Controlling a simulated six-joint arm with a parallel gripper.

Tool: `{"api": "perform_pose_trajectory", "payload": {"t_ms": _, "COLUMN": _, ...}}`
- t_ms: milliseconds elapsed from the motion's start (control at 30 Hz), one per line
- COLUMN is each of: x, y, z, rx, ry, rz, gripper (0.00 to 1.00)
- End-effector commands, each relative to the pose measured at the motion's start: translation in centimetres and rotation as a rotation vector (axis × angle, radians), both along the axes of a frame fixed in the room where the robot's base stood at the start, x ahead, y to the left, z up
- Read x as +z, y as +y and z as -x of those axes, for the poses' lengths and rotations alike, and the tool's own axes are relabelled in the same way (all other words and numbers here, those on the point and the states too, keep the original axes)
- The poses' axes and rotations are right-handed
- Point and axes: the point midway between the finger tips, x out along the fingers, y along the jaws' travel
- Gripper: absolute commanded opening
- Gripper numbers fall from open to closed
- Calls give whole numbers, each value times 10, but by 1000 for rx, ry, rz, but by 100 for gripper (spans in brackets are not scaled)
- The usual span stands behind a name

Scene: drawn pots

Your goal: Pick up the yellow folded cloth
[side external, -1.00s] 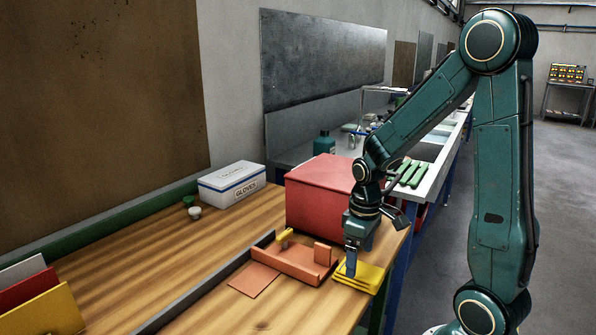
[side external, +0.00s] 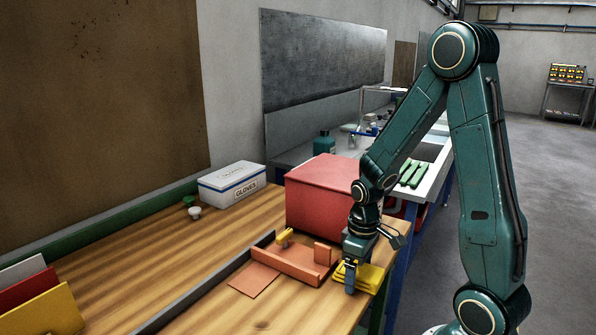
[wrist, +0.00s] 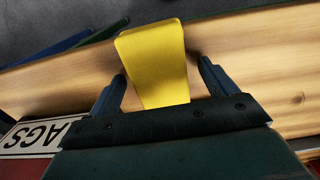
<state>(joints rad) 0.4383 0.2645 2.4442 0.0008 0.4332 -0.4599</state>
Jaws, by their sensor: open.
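The yellow folded cloth (side external: 372,279) lies on the wooden bench near its right edge, in front of the red box. My gripper (side external: 350,280) is low at the cloth and hides part of it in the side view. In the wrist view, my gripper (wrist: 162,70) is open, with one finger on each side of the cloth (wrist: 154,62). A gap shows between the cloth and each fingertip. I cannot tell whether the fingertips touch the bench.
A red box (side external: 322,195) stands just behind the cloth. An orange tray (side external: 298,268) with upright pieces sits close to its left, beside a flat orange sheet (side external: 254,279). A white glove box (side external: 232,184) is farther left. The bench edge is near on the right.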

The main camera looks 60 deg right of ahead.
Motion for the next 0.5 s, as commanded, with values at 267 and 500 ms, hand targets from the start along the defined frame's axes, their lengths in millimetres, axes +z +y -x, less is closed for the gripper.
{"api": "perform_pose_trajectory", "payload": {"t_ms": 267, "x": 0, "y": 0, "z": 0, "rx": 0, "ry": 0, "rz": 0, "gripper": 51}}
{"api": "perform_pose_trajectory", "payload": {"t_ms": 500, "x": 0, "y": 0, "z": 0, "rx": 0, "ry": 0, "rz": 0, "gripper": 33}}
